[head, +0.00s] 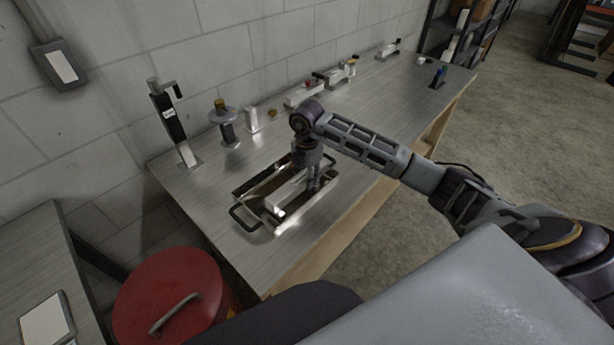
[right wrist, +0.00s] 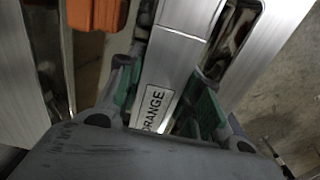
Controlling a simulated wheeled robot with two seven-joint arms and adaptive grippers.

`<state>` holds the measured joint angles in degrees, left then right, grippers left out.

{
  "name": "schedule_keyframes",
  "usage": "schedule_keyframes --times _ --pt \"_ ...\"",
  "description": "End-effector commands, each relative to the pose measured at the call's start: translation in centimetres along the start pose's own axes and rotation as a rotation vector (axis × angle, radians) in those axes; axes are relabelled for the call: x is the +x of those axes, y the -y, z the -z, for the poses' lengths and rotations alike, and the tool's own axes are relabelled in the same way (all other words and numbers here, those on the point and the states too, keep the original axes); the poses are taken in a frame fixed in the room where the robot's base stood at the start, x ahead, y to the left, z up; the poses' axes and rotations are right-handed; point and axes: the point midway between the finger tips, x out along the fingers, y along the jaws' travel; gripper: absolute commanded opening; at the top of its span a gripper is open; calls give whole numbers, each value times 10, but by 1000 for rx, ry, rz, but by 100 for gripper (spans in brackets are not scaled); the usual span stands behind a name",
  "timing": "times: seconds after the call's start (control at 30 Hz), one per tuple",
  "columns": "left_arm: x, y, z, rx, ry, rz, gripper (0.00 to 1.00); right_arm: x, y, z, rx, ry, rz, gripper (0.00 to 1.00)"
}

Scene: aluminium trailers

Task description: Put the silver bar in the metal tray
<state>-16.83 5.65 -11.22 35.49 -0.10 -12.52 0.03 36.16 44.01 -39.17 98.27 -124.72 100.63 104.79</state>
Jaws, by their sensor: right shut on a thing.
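The metal tray (head: 246,219) is a shiny, shallow tray with dark loop handles, lying on the near part of the workbench. The silver bar (right wrist: 175,58) is a long pale metal bar with a label reading "ORANGE". My right gripper (head: 314,186) points down over the tray, shut on the bar, with a finger on each side of it; the gripper also shows in the right wrist view (right wrist: 158,108). In the head view the bar lies lengthwise within the tray's outline. I cannot tell whether it touches the tray floor. My left gripper is out of view.
The metal-topped workbench (head: 385,125) stands against a block wall. A black-and-silver upright device (head: 172,122), a spool-like fixture (head: 225,128) and small clamps (head: 304,94) stand along the back. A red drum (head: 170,295) stands by the bench's near end. Bench surface right of the tray is clear.

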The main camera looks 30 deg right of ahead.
Motion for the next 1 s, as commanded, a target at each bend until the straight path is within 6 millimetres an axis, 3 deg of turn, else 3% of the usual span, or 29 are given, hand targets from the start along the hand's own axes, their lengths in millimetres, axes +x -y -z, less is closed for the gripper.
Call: schedule_keyframes --times 0.47,0.5,0.63,0.67,1.0 --pt "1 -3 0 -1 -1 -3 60 5 0 0 0 0 -1 0" --pt "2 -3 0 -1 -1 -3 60 6 0 0 0 0 0 37" --pt "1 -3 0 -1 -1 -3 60 5 0 0 0 0 0 53" --pt "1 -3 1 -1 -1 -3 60 5 0 0 0 0 0 57" --pt "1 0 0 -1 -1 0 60 5 0 0 0 1 0 57"
